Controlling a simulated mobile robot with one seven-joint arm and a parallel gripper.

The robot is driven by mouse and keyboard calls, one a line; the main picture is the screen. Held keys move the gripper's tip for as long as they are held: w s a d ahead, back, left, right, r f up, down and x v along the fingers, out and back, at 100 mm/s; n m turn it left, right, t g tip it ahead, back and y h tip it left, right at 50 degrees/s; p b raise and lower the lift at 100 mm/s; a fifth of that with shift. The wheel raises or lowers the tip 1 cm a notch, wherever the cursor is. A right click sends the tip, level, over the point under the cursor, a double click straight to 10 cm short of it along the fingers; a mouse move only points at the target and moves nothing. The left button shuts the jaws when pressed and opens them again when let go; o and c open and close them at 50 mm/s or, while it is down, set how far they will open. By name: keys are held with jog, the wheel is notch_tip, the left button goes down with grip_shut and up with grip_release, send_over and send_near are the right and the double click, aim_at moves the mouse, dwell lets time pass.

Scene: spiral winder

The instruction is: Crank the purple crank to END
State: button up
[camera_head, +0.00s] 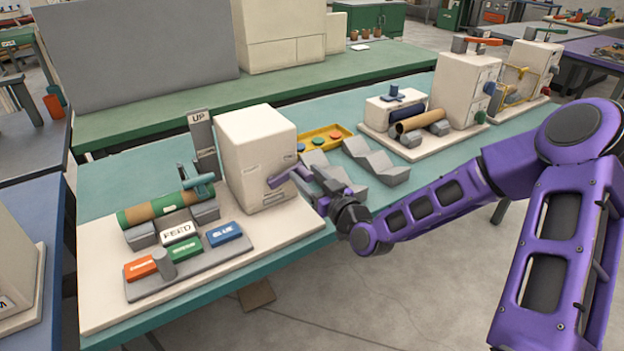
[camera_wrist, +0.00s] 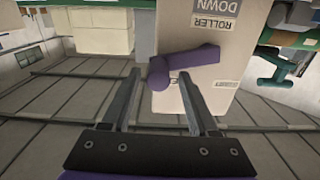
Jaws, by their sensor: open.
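The purple crank (camera_head: 279,179) is on the front face of the white winder box (camera_head: 254,140). In the wrist view, the crank (camera_wrist: 195,58) has an arm running right from a round purple handle (camera_wrist: 158,73). My gripper (camera_head: 319,181) is open just in front of the crank. In the wrist view, my gripper (camera_wrist: 160,76) has its fingertips on either side of the handle, with a visible gap at each side. I cannot tell whether the handle lies fully between the fingers in depth. A small label behind the handle is partly hidden; another small label (camera_wrist: 226,84) is too small to read.
Left of the box are a green and brown roll (camera_head: 160,208), an UP lever plate (camera_head: 203,145), and red, green and blue labelled blocks (camera_head: 224,234). Grey V-shaped blocks (camera_head: 375,160) and a yellow tray (camera_head: 318,138) stand to the right. Open floor lies before the table.

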jog(key=p+v, duration=0.8)
jog(key=v, duration=0.9)
jog(key=shift+d, duration=0.2)
jog(key=shift+s, duration=0.15)
